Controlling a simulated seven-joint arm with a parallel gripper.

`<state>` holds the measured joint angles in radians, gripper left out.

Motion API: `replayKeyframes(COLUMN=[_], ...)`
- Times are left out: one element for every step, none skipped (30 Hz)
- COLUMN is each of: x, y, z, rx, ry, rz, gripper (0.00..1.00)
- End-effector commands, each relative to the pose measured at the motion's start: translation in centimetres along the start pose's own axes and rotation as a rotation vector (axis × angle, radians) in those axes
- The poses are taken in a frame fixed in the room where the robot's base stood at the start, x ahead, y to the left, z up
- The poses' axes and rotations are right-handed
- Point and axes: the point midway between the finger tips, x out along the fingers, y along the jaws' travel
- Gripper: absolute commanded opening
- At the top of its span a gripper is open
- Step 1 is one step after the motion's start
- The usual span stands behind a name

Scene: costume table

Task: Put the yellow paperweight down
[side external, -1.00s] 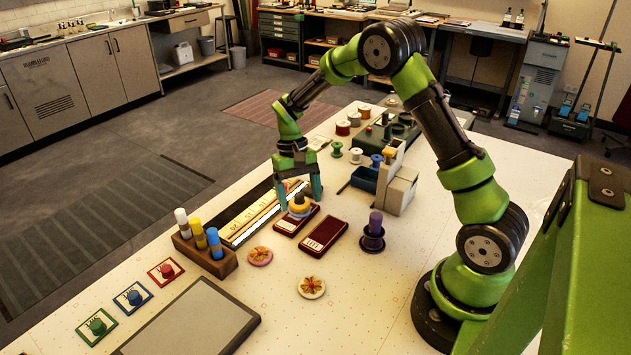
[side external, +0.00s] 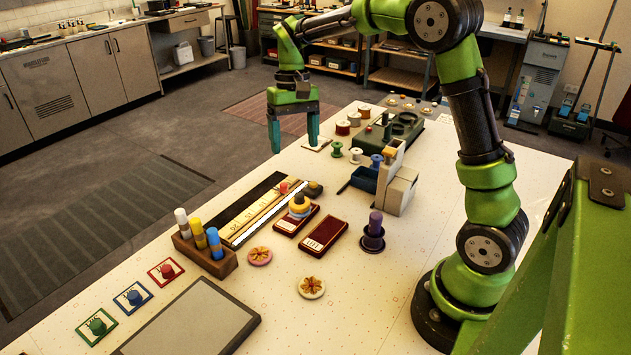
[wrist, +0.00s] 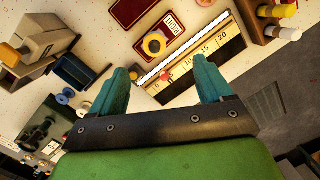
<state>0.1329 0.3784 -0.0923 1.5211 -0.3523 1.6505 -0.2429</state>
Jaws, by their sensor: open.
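In the wrist view the yellow paperweight (wrist: 154,43) is seen from above, on the red booklet beside the ruler board. My gripper (side external: 293,148) is open and empty. It is raised well above the table, behind and apart from the paperweight. In the wrist view the teal fingers of my gripper (wrist: 162,88) are spread wide with nothing held between them.
A ruler board (side external: 249,212) with a red knob lies behind the booklets. A second red booklet (side external: 325,234), a purple spool (side external: 375,228) and a wooden block with marker-like pegs (side external: 213,257) stand nearby. A beige device (side external: 397,187) stands right.

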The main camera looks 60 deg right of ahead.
Motion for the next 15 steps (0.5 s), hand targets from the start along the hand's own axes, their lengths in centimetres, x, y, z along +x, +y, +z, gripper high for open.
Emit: replayKeyframes(x=[-1.4, -2.0, -2.7, -3.0, -3.4, -3.8, -4.0, -4.2, -4.4, -4.4, -4.3, -4.2, -4.0, -3.9, -3.6], y=[-0.3, -0.5, -0.7, -0.8, -0.9, -1.0, -1.0, -1.0, -1.0, -1.0, -1.0, -0.9, -0.8, -0.7, -0.5], z=[1.9, 3.0, 4.4, 5.5, 6.6, 8.1, 9.2, 10.2, 11.6, 12.7, 13.7, 15.0, 15.8, 16.6, 17.5], rx=[-0.024, -0.037, -0.055, -0.068, -0.078, -0.095, -0.105, -0.116, -0.129, -0.138, -0.149, -0.159, -0.166, -0.172, -0.179], ry=[0.051, 0.081, 0.123, 0.153, 0.184, 0.226, 0.256, 0.288, 0.329, 0.359, 0.391, 0.429, 0.457, 0.484, 0.517], rz=[-0.026, -0.041, -0.062, -0.077, -0.094, -0.116, -0.131, -0.149, -0.171, -0.188, -0.204, -0.226, -0.242, -0.257, -0.277], gripper=[0.79, 0.79, 0.79, 0.79, 0.79, 0.79, 0.79, 0.79, 0.79, 0.79, 0.79, 0.79, 0.79, 0.79, 0.79])
